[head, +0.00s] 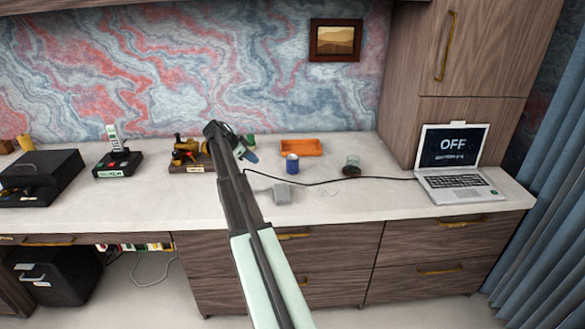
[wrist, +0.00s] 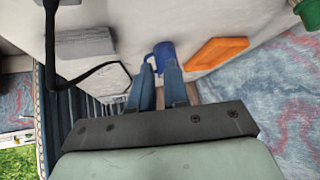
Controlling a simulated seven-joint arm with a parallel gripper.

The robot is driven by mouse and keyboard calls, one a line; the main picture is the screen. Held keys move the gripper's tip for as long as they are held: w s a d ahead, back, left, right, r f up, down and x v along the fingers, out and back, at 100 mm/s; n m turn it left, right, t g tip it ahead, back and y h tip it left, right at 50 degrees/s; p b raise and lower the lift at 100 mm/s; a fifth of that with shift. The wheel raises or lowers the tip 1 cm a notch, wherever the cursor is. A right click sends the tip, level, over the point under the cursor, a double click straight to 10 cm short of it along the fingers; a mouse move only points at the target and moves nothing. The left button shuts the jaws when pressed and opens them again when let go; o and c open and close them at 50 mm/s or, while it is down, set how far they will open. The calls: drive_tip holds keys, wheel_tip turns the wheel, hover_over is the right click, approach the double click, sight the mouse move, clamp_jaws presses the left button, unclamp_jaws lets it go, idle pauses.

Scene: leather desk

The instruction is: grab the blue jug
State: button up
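The blue jug (head: 292,163) stands upright on the pale desk top, in front of the orange tray. In the wrist view the jug (wrist: 164,54) shows just past the fingertips, with its handle on the left side. My gripper (head: 252,157) is above the desk to the left of the jug in the head view. In the wrist view its two blue fingers (wrist: 159,72) are apart with a gap between them, and nothing is held. The fingertips overlap the lower part of the jug in that view, so whether they touch it cannot be told.
The orange tray (head: 301,147) lies behind the jug. A grey block (head: 282,192) lies in front, and a small glass (head: 352,166) stands to the right. A black cable runs to the laptop (head: 454,163). A toy train (head: 186,151) stands left of my arm.

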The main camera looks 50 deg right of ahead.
drive_tip(key=m+g, duration=0.1)
drive_tip(key=g, duration=0.1)
approach(294, 168)
drive_tip(key=x, duration=1)
drive_tip(key=shift+w+d+f, duration=0.1)
drive_tip(key=shift+w+d, duration=0.05)
drive_tip(key=shift+d, duration=0.15)
drive_tip(key=shift+c, duration=0.4)
clamp_jaws()
